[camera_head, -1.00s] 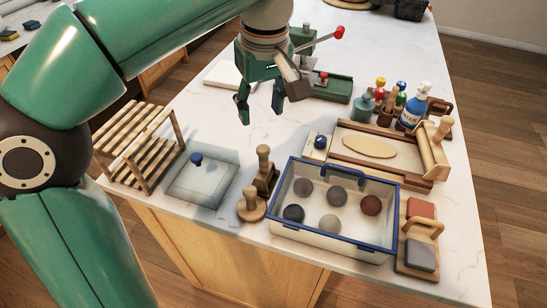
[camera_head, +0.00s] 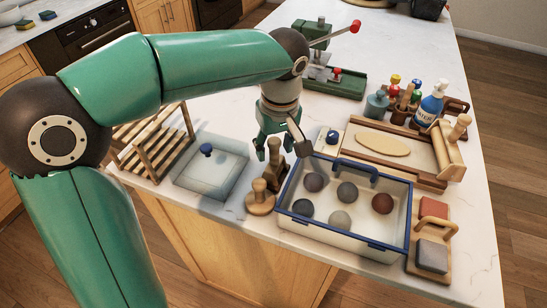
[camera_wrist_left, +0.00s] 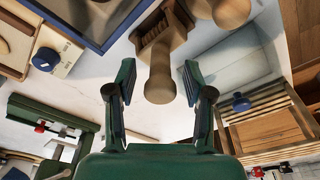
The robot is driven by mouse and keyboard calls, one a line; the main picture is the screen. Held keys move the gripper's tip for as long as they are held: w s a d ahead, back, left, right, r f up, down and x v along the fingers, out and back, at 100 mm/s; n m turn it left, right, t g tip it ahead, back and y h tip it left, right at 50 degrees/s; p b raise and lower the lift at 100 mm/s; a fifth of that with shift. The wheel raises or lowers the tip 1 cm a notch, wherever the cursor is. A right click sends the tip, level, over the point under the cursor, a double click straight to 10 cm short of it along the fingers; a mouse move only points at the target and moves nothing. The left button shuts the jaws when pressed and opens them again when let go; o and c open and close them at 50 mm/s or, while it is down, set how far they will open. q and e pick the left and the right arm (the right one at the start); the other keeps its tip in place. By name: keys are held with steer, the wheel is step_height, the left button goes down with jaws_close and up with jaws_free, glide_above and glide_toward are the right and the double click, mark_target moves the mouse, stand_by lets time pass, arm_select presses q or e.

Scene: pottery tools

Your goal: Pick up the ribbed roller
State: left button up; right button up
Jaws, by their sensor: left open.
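The ribbed roller (camera_head: 273,178) is a small brown wooden tool with an upright rounded handle and a grooved body. It stands on the white counter between the lidded clear box and the blue-rimmed tray. In the left wrist view its handle (camera_wrist_left: 160,85) points towards me between the fingers, and its ribbed body (camera_wrist_left: 157,33) lies beyond. My left gripper (camera_head: 275,151) is open above it, with a finger on either side of the handle; a gap shows on both sides in the left wrist view (camera_wrist_left: 158,68). The gripper partly hides the roller in the head view. My right gripper is not seen.
A round wooden stamp (camera_head: 260,204) stands close in front of the roller. The blue-rimmed tray (camera_head: 345,238) with several clay balls is to the right, the clear box (camera_head: 212,178) to the left. A wooden rack (camera_head: 160,155) stands farther left.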

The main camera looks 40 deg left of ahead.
arm_select(q)
steer(key=shift+a+f, duration=0.1)
steer(key=shift+f, duration=0.65)
jaws_close()
steer(key=shift+w+r, duration=0.1)
steer(key=shift+r, duration=0.1)
